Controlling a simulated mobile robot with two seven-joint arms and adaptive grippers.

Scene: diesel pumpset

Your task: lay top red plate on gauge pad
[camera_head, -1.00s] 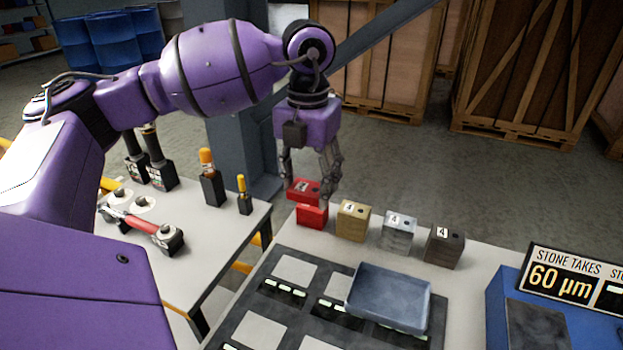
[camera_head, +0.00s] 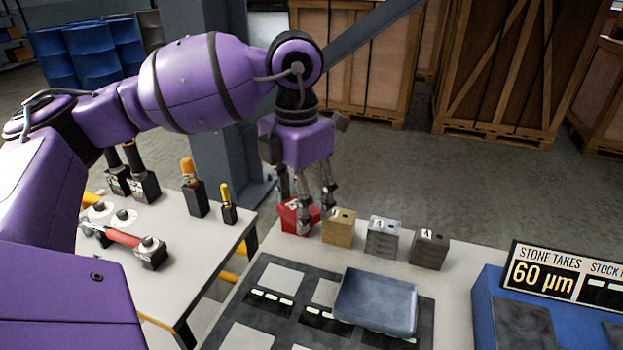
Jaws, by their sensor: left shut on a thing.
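The red plates (camera_head: 289,218) form a small stack at the left end of the row of blocks, on the far edge of the light table. My left gripper (camera_head: 316,210) points down at this stack and is shut on the top red plate. Its fingers hide part of the red stack, so I cannot tell whether the top plate is clear of the red below. Which surface is the gauge pad is not marked; a dark flat pad (camera_head: 525,329) lies on the blue unit at the right. My right gripper is not in view.
Tan (camera_head: 338,230), silver (camera_head: 382,240) and dark (camera_head: 429,251) blocks stand close to the right of the red stack. A blue-grey tray (camera_head: 376,303) sits on a dark board with pale squares. A "60 µm" sign (camera_head: 545,277) stands on the right.

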